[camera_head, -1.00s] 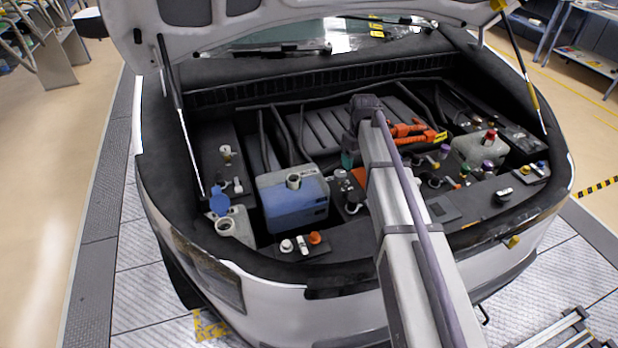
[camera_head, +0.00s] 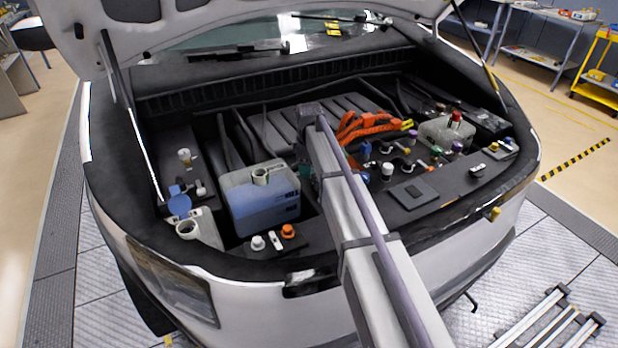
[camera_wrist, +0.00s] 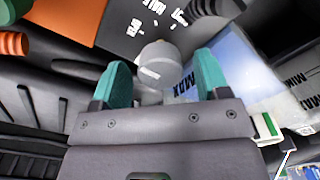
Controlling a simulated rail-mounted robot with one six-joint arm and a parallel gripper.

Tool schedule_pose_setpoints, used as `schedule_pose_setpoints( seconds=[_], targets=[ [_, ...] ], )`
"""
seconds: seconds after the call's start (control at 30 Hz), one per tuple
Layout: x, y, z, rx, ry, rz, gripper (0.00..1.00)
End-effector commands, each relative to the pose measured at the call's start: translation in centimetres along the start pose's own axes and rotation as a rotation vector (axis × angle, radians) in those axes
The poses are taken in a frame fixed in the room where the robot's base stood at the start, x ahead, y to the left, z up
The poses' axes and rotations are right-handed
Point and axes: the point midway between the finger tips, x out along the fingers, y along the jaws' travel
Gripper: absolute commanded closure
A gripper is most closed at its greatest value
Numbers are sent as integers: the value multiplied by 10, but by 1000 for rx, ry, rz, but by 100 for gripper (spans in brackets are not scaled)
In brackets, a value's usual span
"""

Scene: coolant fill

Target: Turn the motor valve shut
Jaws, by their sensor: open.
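My gripper (camera_wrist: 161,80) shows in the wrist view with two teal fingertips apart. A pale grey rounded knob or cap (camera_wrist: 157,62) shows between and beyond the fingertips, with nothing visibly clamped. I cannot tell whether it is the motor valve. In the head view a bit of teal fingertip (camera_head: 303,170) shows just right of the blue-and-grey coolant tank (camera_head: 262,205); my arm hides most of the gripper. The tank, marked MAX, also shows right of the fingers in the wrist view (camera_wrist: 235,75). Several small valves with coloured knobs stand right of my arm, among them a white one (camera_head: 387,171).
Orange cables (camera_head: 370,126) lie right of my arm. A grey tank with a red cap (camera_head: 447,131) stands further right. A white filler neck with an open blue lid (camera_head: 198,228) is at the left. The raised hood (camera_head: 250,22) hangs above the bay.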

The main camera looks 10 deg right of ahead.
Motion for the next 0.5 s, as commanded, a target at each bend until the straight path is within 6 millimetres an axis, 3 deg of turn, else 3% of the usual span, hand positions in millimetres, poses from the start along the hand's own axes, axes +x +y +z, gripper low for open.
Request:
schedule_pose_setpoints(
  seconds=[0.27, 0.5],
  targets=[
    [2, 0, 0, 0, 0, 0, 32],
    [2, 0, 0, 0, 0, 0, 55]
  ],
)
